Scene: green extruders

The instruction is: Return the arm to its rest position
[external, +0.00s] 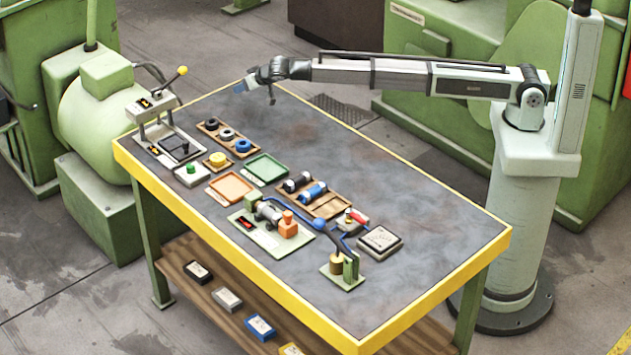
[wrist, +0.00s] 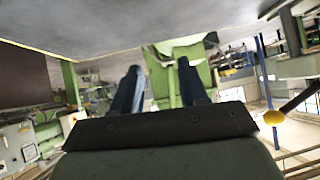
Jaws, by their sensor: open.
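My arm reaches left from its pale green column over the back edge of the table (external: 420,215). My gripper (external: 257,92) is above the table's far left part, clear of the objects, with its fingers apart. In the wrist view my gripper (wrist: 160,85) shows two dark blue fingers spread with nothing between them. Beyond the fingers a green machine and the workshop are in view, tilted.
Orange (external: 230,187) and green (external: 266,168) trays, a wooden tray with rings (external: 227,136), a press with a yellow knob (external: 182,71) and several small fixtures stand on the table. Its back right part is clear. Green machines (external: 97,120) stand around it.

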